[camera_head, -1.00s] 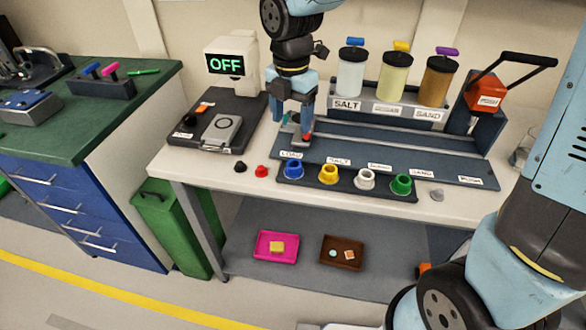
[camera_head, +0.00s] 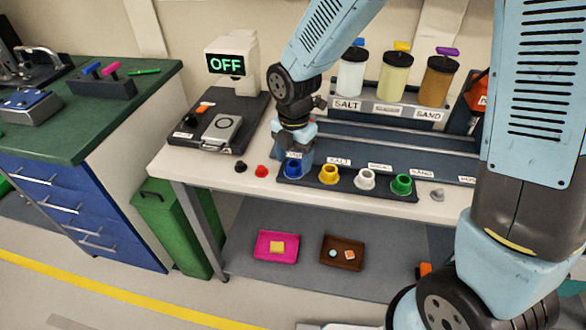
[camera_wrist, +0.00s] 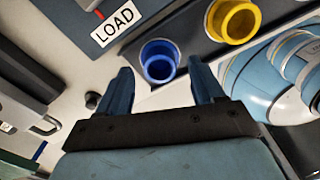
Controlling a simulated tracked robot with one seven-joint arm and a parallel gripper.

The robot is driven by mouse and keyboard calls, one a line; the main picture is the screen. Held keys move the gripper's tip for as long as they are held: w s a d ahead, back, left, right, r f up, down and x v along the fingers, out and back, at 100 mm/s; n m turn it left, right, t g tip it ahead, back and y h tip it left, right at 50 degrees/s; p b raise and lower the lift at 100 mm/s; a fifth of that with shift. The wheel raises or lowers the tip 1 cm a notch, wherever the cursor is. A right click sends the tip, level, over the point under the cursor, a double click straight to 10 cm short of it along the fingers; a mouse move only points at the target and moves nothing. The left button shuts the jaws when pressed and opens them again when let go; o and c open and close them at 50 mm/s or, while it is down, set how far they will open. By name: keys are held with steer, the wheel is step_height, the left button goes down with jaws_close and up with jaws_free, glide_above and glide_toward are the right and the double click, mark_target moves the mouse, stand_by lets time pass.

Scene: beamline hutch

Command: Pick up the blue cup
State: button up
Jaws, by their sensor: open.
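The blue cup (camera_head: 293,169) stands upright in the tray at the front of the white table, at the left end of a row of cups. In the wrist view the blue cup (camera_wrist: 159,61) lies between and just beyond the two fingertips, with its open mouth showing. My gripper (camera_wrist: 158,80) is open and empty, its fingers spread to either side of the cup. In the head view my gripper (camera_head: 294,150) is just behind and above the cup, partly hidden by my wrist.
A yellow cup (camera_head: 328,174) is close on the right, then a white cup (camera_head: 364,179) and a green cup (camera_head: 401,184). A small black piece (camera_head: 240,166) and a red piece (camera_head: 262,171) lie on the table to the left. A balance reading OFF (camera_head: 226,64) stands behind.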

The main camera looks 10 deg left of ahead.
steer(key=shift+f, duration=0.45)
steer(key=c, duration=1.1)
